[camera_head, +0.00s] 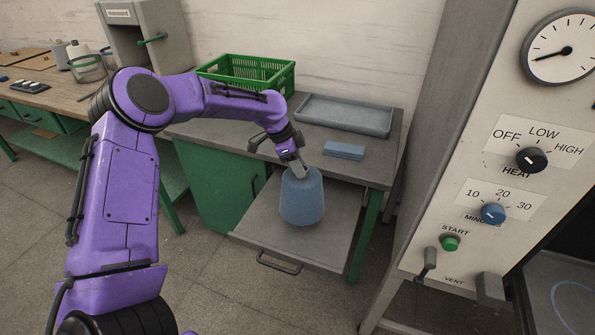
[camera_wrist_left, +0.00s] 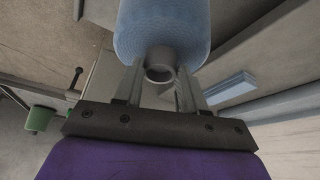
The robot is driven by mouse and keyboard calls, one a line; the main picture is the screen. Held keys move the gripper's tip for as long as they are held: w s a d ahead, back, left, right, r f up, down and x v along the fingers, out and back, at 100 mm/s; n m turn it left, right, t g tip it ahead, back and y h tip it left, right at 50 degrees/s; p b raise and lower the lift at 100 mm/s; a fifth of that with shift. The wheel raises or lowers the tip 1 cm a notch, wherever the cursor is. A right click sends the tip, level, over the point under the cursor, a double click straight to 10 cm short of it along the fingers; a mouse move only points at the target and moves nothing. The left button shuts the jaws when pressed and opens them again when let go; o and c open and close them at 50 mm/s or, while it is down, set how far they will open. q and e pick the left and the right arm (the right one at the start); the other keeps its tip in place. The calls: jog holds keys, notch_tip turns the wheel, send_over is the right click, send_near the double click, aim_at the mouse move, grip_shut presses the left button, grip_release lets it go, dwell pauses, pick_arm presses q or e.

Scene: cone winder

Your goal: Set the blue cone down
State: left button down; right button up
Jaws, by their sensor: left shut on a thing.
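The blue cone (camera_head: 302,203) is upright, its narrow end up, over the grey pull-out board (camera_head: 330,235) below the table top. I cannot tell whether its base touches the board. My left gripper (camera_head: 297,170) comes down on the cone's top from above. My right gripper is not in view.
On the table behind stand a green crate (camera_head: 290,78), a grey tray (camera_head: 345,125) and a small blue block (camera_head: 343,150). A panel with dials and a green start button (camera_head: 450,243) stands close at the right. The board's front right is bare.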

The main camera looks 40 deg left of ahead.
pick_arm(q)
jog(key=shift+w+a+f+p, duration=0.1)
jog(key=shift+f+p, duration=0.4)
jog(key=shift+f, duration=1.1)
jog(key=c, duration=0.6)
grip_release()
jog(key=shift+f, duration=0.2)
jog(key=shift+c, duration=0.2)
jog(key=shift+r, duration=0.1)
jog(key=b+v, duration=0.1)
jog(key=v, duration=1.1)
